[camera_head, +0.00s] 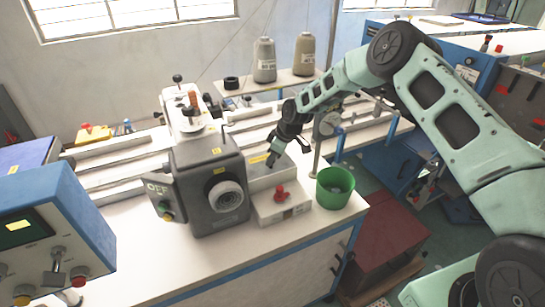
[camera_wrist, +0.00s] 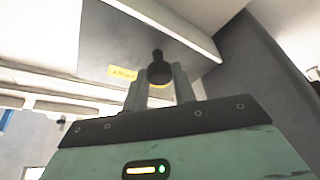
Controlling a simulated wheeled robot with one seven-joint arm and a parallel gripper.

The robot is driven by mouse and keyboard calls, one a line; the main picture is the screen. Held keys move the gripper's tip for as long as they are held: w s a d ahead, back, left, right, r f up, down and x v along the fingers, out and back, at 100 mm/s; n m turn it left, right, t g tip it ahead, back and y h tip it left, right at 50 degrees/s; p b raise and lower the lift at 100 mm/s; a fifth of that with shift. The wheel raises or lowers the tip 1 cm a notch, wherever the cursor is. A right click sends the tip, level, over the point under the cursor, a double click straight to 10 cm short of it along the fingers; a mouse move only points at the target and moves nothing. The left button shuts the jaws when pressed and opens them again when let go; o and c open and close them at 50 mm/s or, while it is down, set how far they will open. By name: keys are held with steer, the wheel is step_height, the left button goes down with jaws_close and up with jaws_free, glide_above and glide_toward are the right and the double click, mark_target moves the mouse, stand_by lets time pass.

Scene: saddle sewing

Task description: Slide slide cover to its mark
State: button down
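The slide cover (camera_wrist: 110,50) is a flat grey plate on a pale box, with a yellow label and a dark round knob (camera_wrist: 158,70). It shows in the head view (camera_head: 276,165) on the machine bed, right of the grey machine head. My gripper (camera_wrist: 160,78) is at the cover, with one finger on each side of the knob. The knob fills the gap and appears to touch both fingers. In the head view my gripper (camera_head: 272,160) reaches down onto the cover and partly hides it. I cannot make out a separate target mark.
The grey machine head (camera_head: 208,180) stands close on the left. A pale block with a red knob (camera_head: 281,194) is in front, and a green bin (camera_head: 335,188) is at the right. Thread cones (camera_head: 304,55) stand behind. The front table area (camera_head: 160,262) is clear.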

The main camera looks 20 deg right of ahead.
mark_target(263, 160)
steer(key=shift+w+a+f+b, duration=0.1)
steer(key=shift+w+f+b, duration=0.1)
steer(key=shift+w+b, duration=0.4)
steer(key=shift+w+f+b, duration=0.2)
steer(key=shift+w+b, duration=0.1)
steer(key=shift+b, duration=0.45)
steer(key=shift+w+b, duration=0.35)
steer(key=shift+b, duration=0.2)
steer(key=shift+w+a+r+b, duration=0.15)
steer(key=shift+w+b, duration=0.4)
steer(key=shift+b, duration=0.2)
steer(key=shift+w+r, duration=0.1)
steer(key=shift+r, duration=0.1)
steer(key=c, duration=1.1)
jaws_free()
steer(key=shift+c, duration=0.2)
steer(key=shift+r, duration=0.1)
